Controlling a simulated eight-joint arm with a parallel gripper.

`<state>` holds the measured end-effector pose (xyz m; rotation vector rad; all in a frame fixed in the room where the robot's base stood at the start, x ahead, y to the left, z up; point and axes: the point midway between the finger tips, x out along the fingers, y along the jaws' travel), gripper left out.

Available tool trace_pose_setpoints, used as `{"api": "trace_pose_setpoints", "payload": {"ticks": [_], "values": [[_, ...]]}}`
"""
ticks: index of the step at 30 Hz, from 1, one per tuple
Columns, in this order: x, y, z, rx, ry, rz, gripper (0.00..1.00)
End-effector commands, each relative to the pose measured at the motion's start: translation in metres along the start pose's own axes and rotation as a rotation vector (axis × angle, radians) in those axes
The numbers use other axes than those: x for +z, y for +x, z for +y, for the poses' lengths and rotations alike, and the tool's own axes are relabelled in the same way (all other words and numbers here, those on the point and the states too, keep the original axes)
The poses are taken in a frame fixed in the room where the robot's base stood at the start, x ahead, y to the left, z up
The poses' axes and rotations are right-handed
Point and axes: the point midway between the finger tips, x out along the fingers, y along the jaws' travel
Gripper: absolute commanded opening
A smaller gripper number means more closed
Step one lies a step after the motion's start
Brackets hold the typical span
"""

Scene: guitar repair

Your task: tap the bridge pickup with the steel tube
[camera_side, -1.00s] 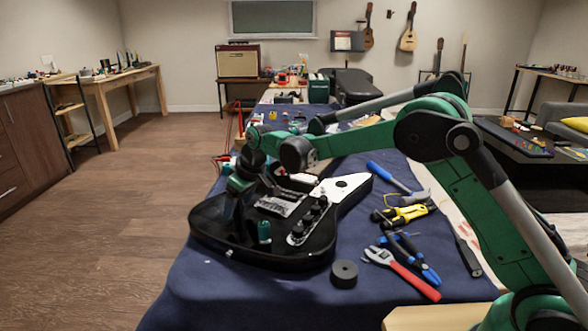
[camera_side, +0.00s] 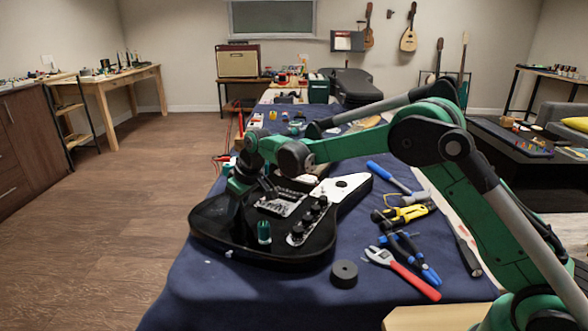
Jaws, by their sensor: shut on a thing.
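A black electric guitar body (camera_side: 285,250) lies on the blue-covered bench. It carries a metal bridge plate (camera_side: 282,204), a control plate with dark knobs (camera_side: 306,222) and a white guard piece (camera_side: 342,187). The bridge pickup is at the bridge plate, small and partly hidden by my arm. My gripper (camera_side: 236,205) points down over the guitar's left part, left of the bridge plate. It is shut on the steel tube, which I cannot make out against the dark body. Whether anything touches the guitar there I cannot tell.
A small green cylinder (camera_side: 264,232) stands on the guitar body in front of my gripper. A black ring (camera_side: 344,273), a red-handled wrench (camera_side: 405,273), yellow-handled pliers (camera_side: 404,214) and a blue-handled tool (camera_side: 388,177) lie to the right. The cloth's front left is clear.

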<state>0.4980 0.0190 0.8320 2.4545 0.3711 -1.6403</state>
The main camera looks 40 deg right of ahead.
Motion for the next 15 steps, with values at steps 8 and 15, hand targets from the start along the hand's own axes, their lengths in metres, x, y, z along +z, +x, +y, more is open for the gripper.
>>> {"api": "trace_pose_setpoints", "payload": {"ticks": [8,15], "values": [[-0.015,-0.036,0.000,0.000,0.000,0.000,0.00],[-0.032,-0.077,0.000,0.000,0.000,0.000,0.00]]}}
